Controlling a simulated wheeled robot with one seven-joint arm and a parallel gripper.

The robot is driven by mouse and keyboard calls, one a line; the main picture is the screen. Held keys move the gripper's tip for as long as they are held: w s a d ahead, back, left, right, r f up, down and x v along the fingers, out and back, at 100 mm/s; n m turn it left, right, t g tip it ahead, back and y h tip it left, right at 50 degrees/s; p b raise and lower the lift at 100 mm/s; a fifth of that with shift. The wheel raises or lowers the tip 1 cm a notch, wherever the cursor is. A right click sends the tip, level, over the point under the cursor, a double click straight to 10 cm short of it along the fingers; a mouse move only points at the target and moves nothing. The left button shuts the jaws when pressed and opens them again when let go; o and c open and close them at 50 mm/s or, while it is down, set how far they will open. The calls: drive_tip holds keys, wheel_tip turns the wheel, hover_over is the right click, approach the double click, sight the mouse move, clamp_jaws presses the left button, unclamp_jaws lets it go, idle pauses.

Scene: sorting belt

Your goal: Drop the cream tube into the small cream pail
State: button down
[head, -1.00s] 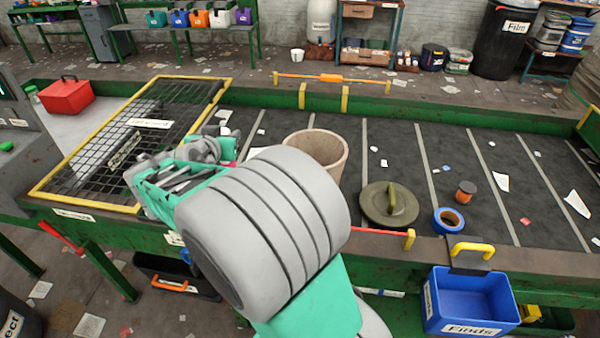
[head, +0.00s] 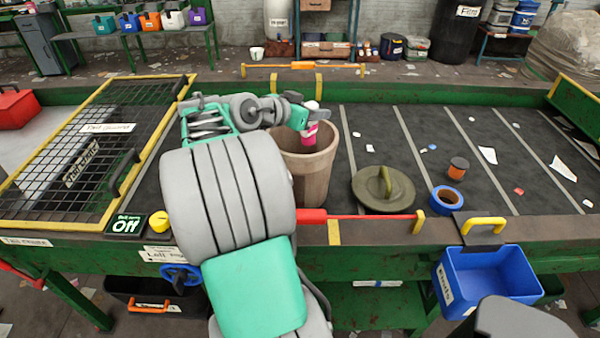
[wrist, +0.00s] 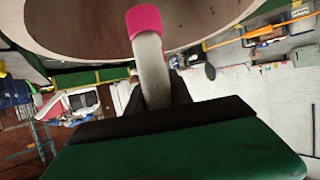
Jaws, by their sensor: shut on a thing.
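The cream tube, whitish with a pink cap (head: 310,132), is held in my gripper (head: 306,118). The wrist view shows its pale body (wrist: 152,72) between the dark fingers (wrist: 160,95), pink cap (wrist: 144,20) pointing away from the gripper. A beige, speckled, round pail (head: 312,178) stands open on the belt. In the head view the tube overlaps the pail's mouth. In the wrist view the cap lies in front of the pail's brown inside (wrist: 90,22). The head view does not show clearly how high the tube is. My arm hides the pail's left side.
A dark olive lid (head: 372,190) lies right of the pail. A blue tape roll (head: 446,199) and a small orange-and-dark jar (head: 458,168) lie farther right. A red bar (head: 360,217) runs along the belt's front edge. A small whitish pail (head: 257,53) stands on the floor behind.

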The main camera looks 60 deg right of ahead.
drive_tip(key=shift+f, duration=0.95)
drive_tip(key=c, duration=1.1)
unclamp_jaws()
drive_tip(key=shift+o, duration=0.2)
drive_tip(key=b+v, duration=0.1)
drive_tip(key=v, duration=0.6)
drive_tip(key=shift+a+r+b, duration=0.15)
drive_tip(key=shift+a+b, duration=0.15)
drive_tip(key=shift+a, duration=0.05)
drive_tip(key=shift+r, duration=0.1)
